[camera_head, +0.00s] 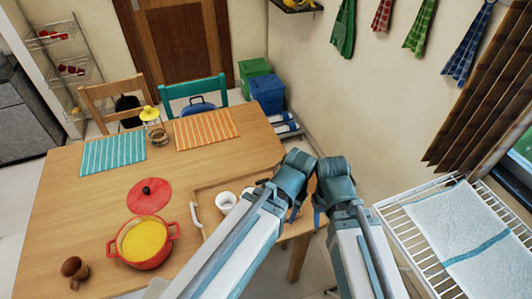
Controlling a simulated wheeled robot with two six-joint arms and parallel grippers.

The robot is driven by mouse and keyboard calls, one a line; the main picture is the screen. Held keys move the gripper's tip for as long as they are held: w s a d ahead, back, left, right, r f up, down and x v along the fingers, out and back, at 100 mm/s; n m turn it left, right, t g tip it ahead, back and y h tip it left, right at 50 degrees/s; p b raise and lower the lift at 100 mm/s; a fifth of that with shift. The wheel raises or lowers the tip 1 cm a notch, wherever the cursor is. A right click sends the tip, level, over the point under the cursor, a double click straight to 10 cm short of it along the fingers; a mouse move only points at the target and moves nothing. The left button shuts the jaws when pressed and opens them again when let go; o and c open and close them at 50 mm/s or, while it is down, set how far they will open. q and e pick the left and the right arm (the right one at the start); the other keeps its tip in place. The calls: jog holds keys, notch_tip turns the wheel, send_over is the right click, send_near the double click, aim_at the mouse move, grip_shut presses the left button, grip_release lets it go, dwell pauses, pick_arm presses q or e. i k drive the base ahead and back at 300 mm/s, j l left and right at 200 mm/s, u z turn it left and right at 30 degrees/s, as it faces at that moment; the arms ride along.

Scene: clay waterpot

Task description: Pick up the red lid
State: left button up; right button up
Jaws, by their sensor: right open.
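The red lid (139,204) is a flat round disc with a dark knob, lying knob up on the wooden table (60,225). It is just behind the red pot (147,262), which is uncovered and holds something yellow. Both my arms are folded to the right of the lid, over and beside the table's right edge. My right gripper (318,214) is open and well away from the lid, mostly hidden by its arm. My left gripper is largely hidden behind its own arm, and its fingers cannot be made out.
A wooden tray (205,190) with white cups (226,202) stands right of the lid, partly behind my left arm. A brown clay jug (74,270) is at front left. Striped placemats (113,155) and a yellow-topped jar (155,130) are at the back. Bare table lies left of the lid.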

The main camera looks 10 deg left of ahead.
aim_at(149, 195)
jog(key=u, duration=2)
